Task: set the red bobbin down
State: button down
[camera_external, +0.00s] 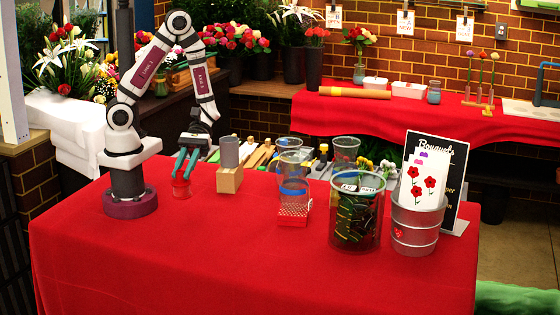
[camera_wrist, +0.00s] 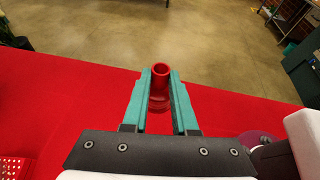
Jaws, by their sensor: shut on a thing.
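The red bobbin (camera_external: 181,189) is a small spool at the left of the red-covered table (camera_external: 230,255), close in front of my arm's base. My gripper (camera_external: 181,176) points down over it, its teal fingers shut on the bobbin. In the wrist view the red bobbin (camera_wrist: 160,76) shows between the tips of the two teal fingers of my gripper (camera_wrist: 160,84), its hollow top towards the camera. It looks upright and at or very near the cloth; I cannot tell whether it touches.
A wooden block (camera_external: 229,180) with a grey cylinder stands just right of the bobbin. Further right are clear cups, a red dotted box (camera_external: 293,215), a large clear bin (camera_external: 356,220) and a metal bucket (camera_external: 417,228). The table's front is clear.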

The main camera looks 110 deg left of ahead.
notch_tip(320, 180, down, 11)
dwell(0.3)
jog(key=shift+f, duration=0.1)
jog(key=c, duration=0.7)
grip_release()
